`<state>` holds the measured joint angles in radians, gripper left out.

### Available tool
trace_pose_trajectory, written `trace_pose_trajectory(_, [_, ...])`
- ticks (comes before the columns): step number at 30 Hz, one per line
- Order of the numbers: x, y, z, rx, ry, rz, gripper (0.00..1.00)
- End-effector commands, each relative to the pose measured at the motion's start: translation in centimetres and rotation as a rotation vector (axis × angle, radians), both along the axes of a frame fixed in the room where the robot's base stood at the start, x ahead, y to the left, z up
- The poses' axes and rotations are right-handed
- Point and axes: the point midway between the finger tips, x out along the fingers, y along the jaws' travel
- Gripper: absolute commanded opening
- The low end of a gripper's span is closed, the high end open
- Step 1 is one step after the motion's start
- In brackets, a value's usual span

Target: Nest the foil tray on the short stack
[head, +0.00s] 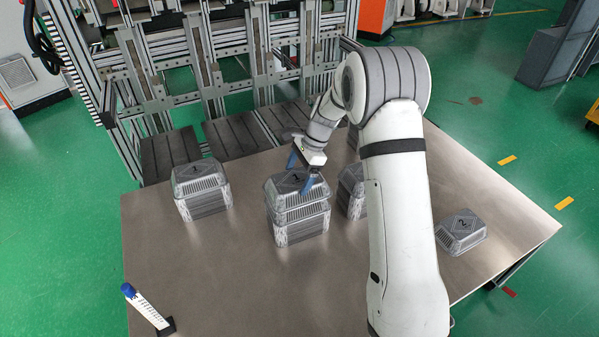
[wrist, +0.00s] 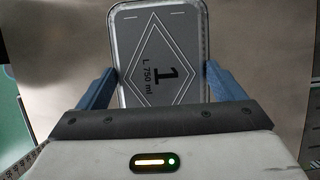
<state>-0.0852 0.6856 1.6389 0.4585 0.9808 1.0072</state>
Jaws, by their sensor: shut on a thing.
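My gripper (head: 301,184) is shut on a grey foil tray (head: 283,184) marked "1", which lies bottom up at the top of the middle stack (head: 302,232). In the wrist view, the blue fingers of my gripper (wrist: 160,80) press on both sides of the tray (wrist: 150,40), whose printed base reads "1" and "L 750 ml". The held tray is lined up over the middle stack and looks roughly level. I cannot tell whether it rests fully nested or is slightly above. Another stack (head: 202,197), also marked "1", stands to the left.
A further stack (head: 351,193) stands close to the right, partly hidden by my arm. A single tray marked "2" (head: 461,231) lies at the right. A blue-capped tube (head: 146,306) is at the front left. The table's (head: 240,285) front middle is clear.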

Motion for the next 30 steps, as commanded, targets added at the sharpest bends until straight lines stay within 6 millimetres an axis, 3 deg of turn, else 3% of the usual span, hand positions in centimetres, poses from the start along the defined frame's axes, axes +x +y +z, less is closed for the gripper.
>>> trace_pose_trajectory(1, [0.0, 0.0, -1.0, 0.0, 0.0, -0.001, 0.68])
trace_pose_trajectory(15, [0.0, -0.1, -5.4, 0.0, 0.001, -0.002, 0.68])
trace_pose_trajectory(28, [0.1, -0.2, -6.1, 0.0, -0.001, -0.004, 0.68])
trace_pose_trajectory(29, [0.1, -0.2, -6.1, 0.0, -0.001, -0.004, 0.89])
trace_pose_trajectory(30, [0.1, -0.2, -6.1, 0.0, -0.001, -0.004, 0.93])
